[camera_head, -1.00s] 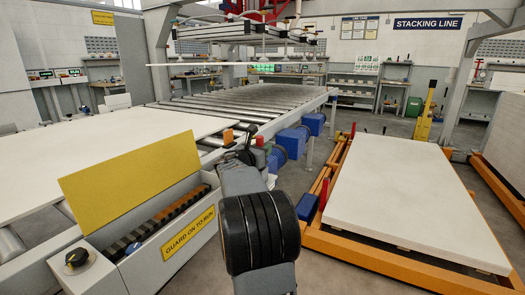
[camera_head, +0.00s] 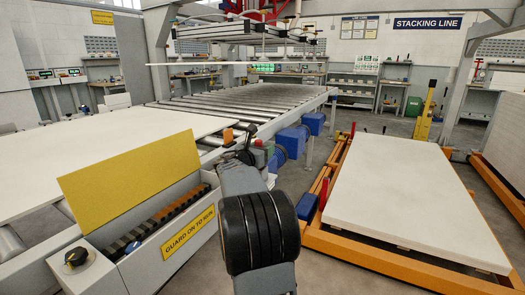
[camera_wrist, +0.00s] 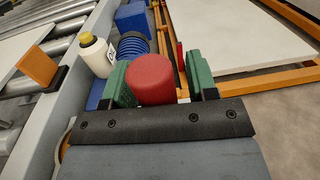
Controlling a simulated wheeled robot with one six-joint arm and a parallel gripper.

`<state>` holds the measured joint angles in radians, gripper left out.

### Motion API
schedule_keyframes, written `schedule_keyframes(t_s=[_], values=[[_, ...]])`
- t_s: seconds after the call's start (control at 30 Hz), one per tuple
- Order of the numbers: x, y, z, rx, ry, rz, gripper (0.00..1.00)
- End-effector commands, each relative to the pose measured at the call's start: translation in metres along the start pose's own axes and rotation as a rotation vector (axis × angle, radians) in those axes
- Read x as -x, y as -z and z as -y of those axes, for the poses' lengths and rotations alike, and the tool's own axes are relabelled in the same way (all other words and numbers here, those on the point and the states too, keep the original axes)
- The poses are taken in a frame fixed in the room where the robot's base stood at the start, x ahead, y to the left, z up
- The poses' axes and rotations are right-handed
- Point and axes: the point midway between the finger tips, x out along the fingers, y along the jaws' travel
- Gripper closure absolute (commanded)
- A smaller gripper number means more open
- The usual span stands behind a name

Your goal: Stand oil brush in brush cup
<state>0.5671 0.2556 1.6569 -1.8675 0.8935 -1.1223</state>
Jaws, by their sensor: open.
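My gripper (camera_wrist: 158,68) is open in the wrist view, with its green fingers apart. A red, rounded block-like thing (camera_wrist: 152,82) shows between the fingers; I cannot tell whether they touch it, or whether it is the brush cup. In the head view my gripper (camera_head: 258,155) is small and partly hidden by my arm, beside the conveyor's side rail. I cannot make out an oil brush for certain in either view. A white bottle (camera_wrist: 97,56) with a yellow cap stands left of the fingers in the wrist view.
An orange plate (camera_wrist: 37,67) stands on the rail left of the bottle. Blue motors (camera_head: 291,139) stick out from the conveyor side. A guard box with a raised yellow lid (camera_head: 133,178) is at left. A white board (camera_head: 408,195) lies on an orange-framed lift at right.

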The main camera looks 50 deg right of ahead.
Motion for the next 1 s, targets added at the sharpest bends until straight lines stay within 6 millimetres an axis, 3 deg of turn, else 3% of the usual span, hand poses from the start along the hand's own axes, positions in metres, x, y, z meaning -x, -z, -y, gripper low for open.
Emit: schedule_keyframes(t_s=[0.03, 0.4, 0.6, 1.0], values=[[0.0, -0.012, 0.0, -0.002, 0.0, 0.001, 0.47], [0.073, -0.009, -0.001, -0.001, -0.004, 0.0, 0.47], [0.102, -0.008, -0.001, 0.0, -0.003, 0.001, 0.47], [0.125, -0.002, 0.003, -0.039, 0.006, -0.032, 0.47]])
